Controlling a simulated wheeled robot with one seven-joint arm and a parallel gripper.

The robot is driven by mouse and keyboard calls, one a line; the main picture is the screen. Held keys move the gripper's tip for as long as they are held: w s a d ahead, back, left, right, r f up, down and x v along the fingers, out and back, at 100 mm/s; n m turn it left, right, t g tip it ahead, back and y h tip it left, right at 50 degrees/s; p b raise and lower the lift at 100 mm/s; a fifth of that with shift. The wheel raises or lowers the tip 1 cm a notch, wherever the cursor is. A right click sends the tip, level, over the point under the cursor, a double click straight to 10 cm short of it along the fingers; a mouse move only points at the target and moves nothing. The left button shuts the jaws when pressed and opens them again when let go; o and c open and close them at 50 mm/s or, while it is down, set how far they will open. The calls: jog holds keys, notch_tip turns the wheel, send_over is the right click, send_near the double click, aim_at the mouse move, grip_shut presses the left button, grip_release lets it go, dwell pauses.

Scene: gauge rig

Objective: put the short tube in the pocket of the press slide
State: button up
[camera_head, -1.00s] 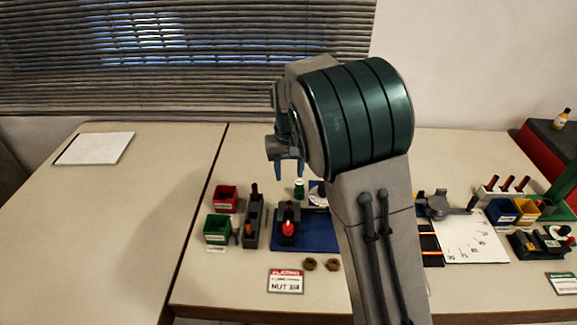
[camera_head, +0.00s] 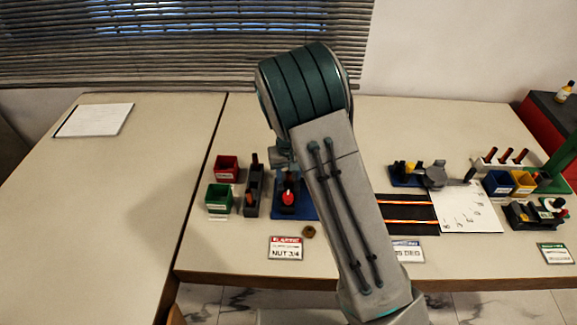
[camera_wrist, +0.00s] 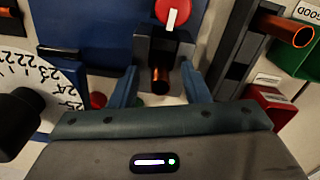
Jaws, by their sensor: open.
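My gripper (camera_wrist: 160,68) is open in the wrist view, with one blue finger on each side of a copper tube (camera_wrist: 160,82). The tube's dark end shows between the fingers, and a gap shows on both sides. It is at a dark block (camera_wrist: 165,47) with a red round knob (camera_wrist: 172,14). Whether this block is the press slide or a holder, I cannot tell. Another copper tube (camera_wrist: 290,32) sticks out of a dark rack (camera_wrist: 247,52) to the right. In the head view my arm hides most of the gripper; the red knob (camera_head: 288,197) shows beside it.
A blue board (camera_wrist: 90,20) and a numbered white dial (camera_wrist: 40,75) lie left in the wrist view. A red bin (camera_head: 227,168) and a green bin (camera_head: 218,198) stand left of the rack (camera_head: 253,190). The left table (camera_head: 90,210) is mostly clear.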

jog(key=shift+f, duration=0.1)
grip_shut()
jog(key=shift+s, duration=0.15)
dwell(0.3)
grip_release()
notch_tip(320, 180, up, 14)
jog(key=b, duration=0.1)
dwell(0.4)
